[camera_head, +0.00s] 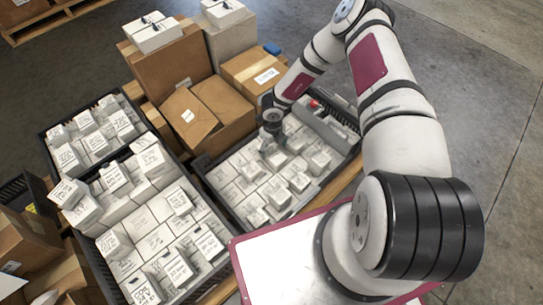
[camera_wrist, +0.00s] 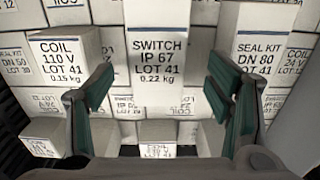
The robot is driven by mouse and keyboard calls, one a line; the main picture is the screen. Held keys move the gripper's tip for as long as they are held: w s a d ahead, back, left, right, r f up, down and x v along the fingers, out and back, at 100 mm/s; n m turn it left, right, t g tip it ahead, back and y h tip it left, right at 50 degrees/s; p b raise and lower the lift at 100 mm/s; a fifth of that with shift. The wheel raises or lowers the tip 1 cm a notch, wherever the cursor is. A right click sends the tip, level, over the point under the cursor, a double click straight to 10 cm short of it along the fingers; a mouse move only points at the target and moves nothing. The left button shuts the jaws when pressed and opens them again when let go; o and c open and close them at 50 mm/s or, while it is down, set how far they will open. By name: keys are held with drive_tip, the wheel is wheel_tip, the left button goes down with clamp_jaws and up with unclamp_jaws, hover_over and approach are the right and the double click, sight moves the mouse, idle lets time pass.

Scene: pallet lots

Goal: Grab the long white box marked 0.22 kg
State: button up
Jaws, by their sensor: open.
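The long white box marked "SWITCH IP 67 LOT 41 0.22 kg" (camera_wrist: 157,50) stands upright in the middle of the wrist view, taller than the small boxes around it. My gripper (camera_wrist: 161,88) is open and empty. Its two green-padded fingers show to the left and right of the box's lower part; I cannot tell how much gap lies between the fingertips and the box. In the head view my gripper (camera_head: 272,124) is over the back part of the right-hand black crate (camera_head: 232,222). I cannot pick out the marked box there.
A box marked "COIL 110 V" (camera_wrist: 66,65) stands left and one marked "SEAL KIT DN 80" (camera_wrist: 262,45) right. Other white boxes pack the crate closely. A grey bar-like object (camera_head: 325,132) lies at the crate's right. Brown cartons (camera_head: 170,62) stand behind. More crates fill the left.

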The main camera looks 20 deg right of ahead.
sight(272, 152)
wheel_tip(272, 152, down, 5)
drive_tip(key=b, duration=0.2)
drive_tip(key=shift+w+a+b, duration=0.1)
drive_tip(key=shift+a+b, duration=0.05)
drive_tip(key=shift+b, duration=0.15)
drive_tip(key=shift+c, duration=0.3)
drive_tip(key=c, duration=1.3)
